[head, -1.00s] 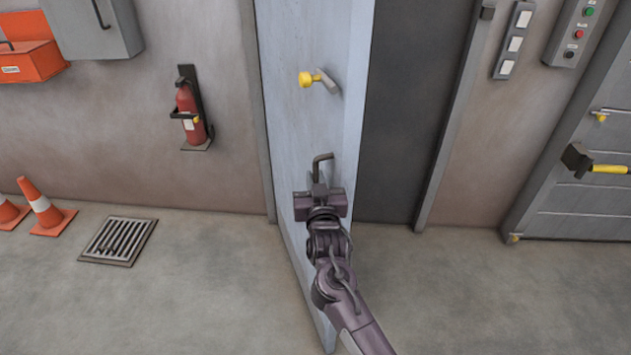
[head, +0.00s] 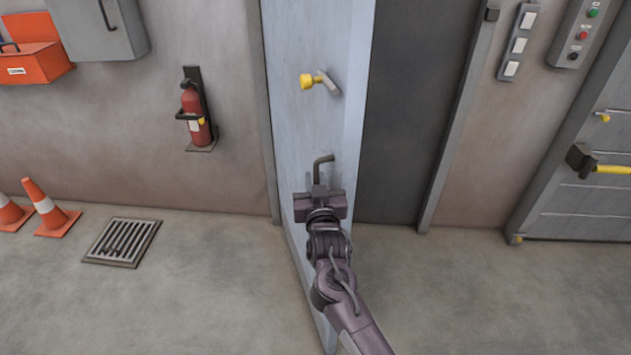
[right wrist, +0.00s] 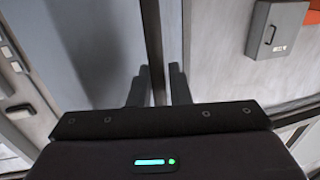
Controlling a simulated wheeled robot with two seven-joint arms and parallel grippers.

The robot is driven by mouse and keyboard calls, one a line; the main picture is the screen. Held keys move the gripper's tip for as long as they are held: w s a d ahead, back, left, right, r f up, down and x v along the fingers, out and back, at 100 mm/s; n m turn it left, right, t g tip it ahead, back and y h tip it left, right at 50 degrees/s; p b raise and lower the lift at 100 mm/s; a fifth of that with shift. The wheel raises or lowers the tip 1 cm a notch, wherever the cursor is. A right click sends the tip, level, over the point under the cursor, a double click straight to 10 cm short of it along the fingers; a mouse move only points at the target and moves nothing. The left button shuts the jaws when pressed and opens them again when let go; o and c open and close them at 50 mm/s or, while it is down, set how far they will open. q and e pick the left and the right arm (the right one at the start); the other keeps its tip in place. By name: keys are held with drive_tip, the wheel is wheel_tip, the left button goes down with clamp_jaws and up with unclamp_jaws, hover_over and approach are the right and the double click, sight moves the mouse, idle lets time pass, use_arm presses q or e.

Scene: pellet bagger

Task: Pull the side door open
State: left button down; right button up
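The side door (head: 300,130) is a pale blue panel, hinged at its left side and standing well open towards me. A dark doorway (head: 405,120) shows to its right. A dark bent bar handle (head: 321,167) is on the door's face near the free edge, below a yellow knob (head: 307,81). My right gripper (head: 317,187) is at the lower part of this handle. In the right wrist view its fingers (right wrist: 158,88) stand on both sides of a dark bar, with little gap visible. The lower handle end is hidden. My left gripper is not in view.
A fire extinguisher (head: 194,112) hangs on the wall left of the door. Orange cones (head: 48,208) and a floor grate (head: 122,242) are at the left. A grey door with a yellow-gripped handle (head: 610,169) is at the right. The floor between is clear.

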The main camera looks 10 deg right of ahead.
drive_tip(key=s+b, duration=0.2)
drive_tip(key=s, duration=0.5)
drive_tip(key=shift+s, duration=0.4)
